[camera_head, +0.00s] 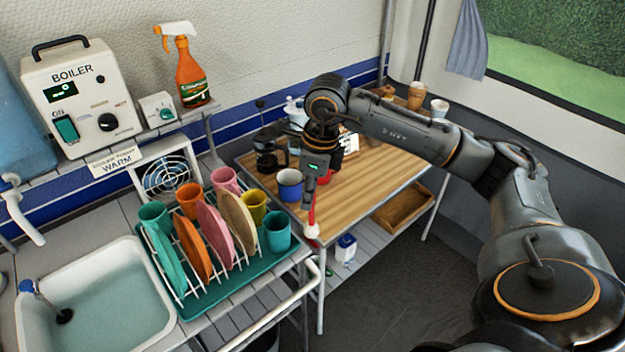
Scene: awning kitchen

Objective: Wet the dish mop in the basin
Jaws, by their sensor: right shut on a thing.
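My right gripper (309,196) is shut on the dish mop (312,230), which has a red handle and a white head. The mop hangs head down over the front left edge of the wooden table. The basin (140,268) is at the lower left and holds pale, clear-looking water with a dark drain at the bottom. The mop is well to the right of the basin, beyond the dish rack. My left gripper is not in view.
A teal dish rack (205,300) with several plates and cups stands between basin and mop. A blue mug (290,185) is close beside my right gripper. A boiler (82,98) and an orange spray bottle (190,72) stand on the shelf behind.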

